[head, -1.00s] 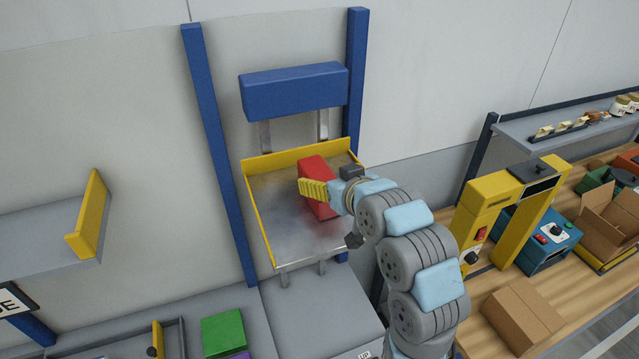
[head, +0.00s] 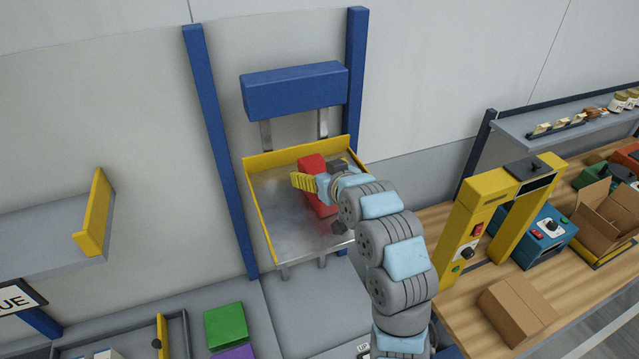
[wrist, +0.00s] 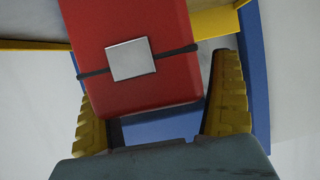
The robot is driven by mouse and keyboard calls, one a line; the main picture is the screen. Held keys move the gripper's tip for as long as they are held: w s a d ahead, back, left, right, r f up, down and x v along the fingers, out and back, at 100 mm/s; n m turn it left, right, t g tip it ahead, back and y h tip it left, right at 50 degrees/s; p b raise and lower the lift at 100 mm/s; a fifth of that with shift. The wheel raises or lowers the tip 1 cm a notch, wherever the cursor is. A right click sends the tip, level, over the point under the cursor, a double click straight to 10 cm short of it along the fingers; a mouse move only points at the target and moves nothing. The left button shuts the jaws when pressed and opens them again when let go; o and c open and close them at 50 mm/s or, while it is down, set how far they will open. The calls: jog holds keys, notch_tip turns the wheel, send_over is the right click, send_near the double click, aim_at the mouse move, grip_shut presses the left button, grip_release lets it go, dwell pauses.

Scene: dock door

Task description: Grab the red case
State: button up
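The red case (head: 314,165) lies on a metal tray (head: 281,226) with a yellow rim, between two blue posts. My gripper (head: 303,181) is over the tray at the case and hides part of it. In the wrist view, the red case (wrist: 138,88) shows a pale square plate and a dark strap across it. My gripper's yellow ribbed fingers (wrist: 157,82) are spread apart, one toward each side of the case. A gap shows between the right finger and the case. The left finger is close to the case's lower left; I cannot tell whether it touches.
A blue bar (head: 295,90) crosses above the tray. A yellow frame (head: 487,200) stands on the wooden bench at right, near a teal device (head: 535,235) and cardboard boxes (head: 517,308). A green block (head: 226,326) lies at lower left.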

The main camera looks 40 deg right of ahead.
jog(key=c, duration=1.3)
jog(key=shift+o, duration=0.2)
jog(key=shift+r, duration=0.1)
